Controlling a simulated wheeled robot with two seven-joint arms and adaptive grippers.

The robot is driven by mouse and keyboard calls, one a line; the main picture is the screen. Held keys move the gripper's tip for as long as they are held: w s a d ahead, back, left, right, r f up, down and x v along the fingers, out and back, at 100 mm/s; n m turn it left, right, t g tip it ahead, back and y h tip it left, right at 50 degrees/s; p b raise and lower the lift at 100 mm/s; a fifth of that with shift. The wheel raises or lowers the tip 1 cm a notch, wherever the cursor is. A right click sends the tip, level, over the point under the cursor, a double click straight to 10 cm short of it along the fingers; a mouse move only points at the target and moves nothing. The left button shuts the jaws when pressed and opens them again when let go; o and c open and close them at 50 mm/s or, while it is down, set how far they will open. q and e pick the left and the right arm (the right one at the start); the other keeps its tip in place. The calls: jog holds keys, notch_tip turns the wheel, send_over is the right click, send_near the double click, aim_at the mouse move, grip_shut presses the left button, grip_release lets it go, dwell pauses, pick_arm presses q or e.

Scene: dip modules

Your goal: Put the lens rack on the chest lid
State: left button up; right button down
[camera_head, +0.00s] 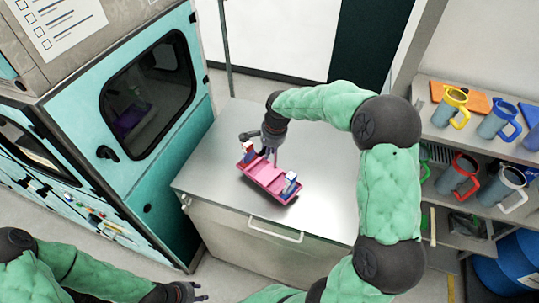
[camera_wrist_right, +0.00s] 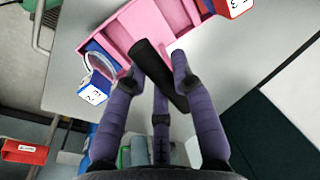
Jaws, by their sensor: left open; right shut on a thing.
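The lens rack (camera_head: 265,175) is a pink tray with blue, white and red blocks at its ends. It is over the grey chest lid (camera_head: 325,185); whether it touches the lid or hangs just above is hard to tell. My right gripper (camera_head: 271,152) points down at the rack and is shut on its dark handle (camera_wrist_right: 158,75), seen in the right wrist view. There the pink rack (camera_wrist_right: 145,22) lies beyond the fingers, with a blue-white block (camera_wrist_right: 97,88) at one end and a red one (camera_wrist_right: 232,6) at the other. My left gripper (camera_head: 200,292) is open and empty at the lower edge.
A teal cabinet (camera_head: 160,165) with a dark window stands left of the chest. Shelves at right hold several mugs, including a yellow one (camera_head: 451,105) and a red one (camera_head: 457,174). The lid around the rack is clear.

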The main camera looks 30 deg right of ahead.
jog(key=f, duration=0.3)
jog(key=shift+w+d+f, duration=0.1)
jog(key=shift+d+f, duration=0.15)
jog(key=shift+f, duration=0.2)
jog(key=c, duration=1)
grip_release()
jog(key=shift+c, duration=0.2)
notch_tip(320, 180, up, 12)
jog(key=s, duration=0.2)
jog(key=shift+s+d, duration=0.15)
jog(key=shift+d, duration=0.2)
